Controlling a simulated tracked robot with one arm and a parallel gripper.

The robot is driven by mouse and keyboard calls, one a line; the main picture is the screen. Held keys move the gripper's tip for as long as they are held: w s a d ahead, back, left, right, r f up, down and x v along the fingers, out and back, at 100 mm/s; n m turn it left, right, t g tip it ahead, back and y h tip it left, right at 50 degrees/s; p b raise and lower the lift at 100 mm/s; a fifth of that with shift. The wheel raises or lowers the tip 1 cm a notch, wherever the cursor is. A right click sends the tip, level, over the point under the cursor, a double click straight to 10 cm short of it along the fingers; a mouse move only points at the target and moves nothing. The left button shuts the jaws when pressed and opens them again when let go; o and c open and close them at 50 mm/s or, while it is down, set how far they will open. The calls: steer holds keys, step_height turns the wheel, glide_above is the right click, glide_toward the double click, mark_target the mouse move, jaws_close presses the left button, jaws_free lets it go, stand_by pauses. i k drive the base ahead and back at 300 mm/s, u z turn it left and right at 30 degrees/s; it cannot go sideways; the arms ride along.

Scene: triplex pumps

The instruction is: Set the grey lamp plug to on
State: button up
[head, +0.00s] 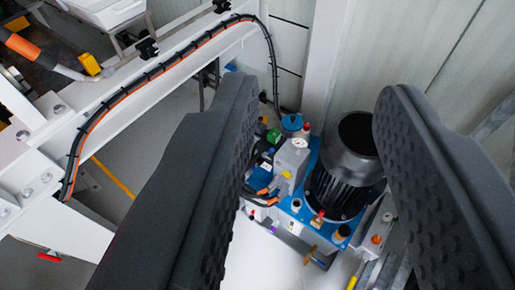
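My gripper (305,150) is open in the head view, with its two dark padded fingers wide apart and nothing between them. Beyond and below the gap stands a pump unit with a black finned motor (340,185) on a blue base (303,213). A grey box (291,158) with a round white gauge sits left of the motor. Orange plugs and cables show near this box. I cannot make out for sure which part is the grey lamp plug. The left finger hides part of the unit's left side.
A white steel beam (160,62) with black and orange cables (150,75) crosses the upper left. A white post (325,60) and pale wall panels (390,50) stand behind the unit. A white bin (105,12) is at the top left. Grey floor shows at lower left.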

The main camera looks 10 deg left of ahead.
mark_target(262, 127)
steer(key=z, duration=0.1)
steer(key=k, duration=0.3)
steer(key=u, duration=0.85)
steer(key=i, duration=2.1)
steer(key=z, duration=0.6)
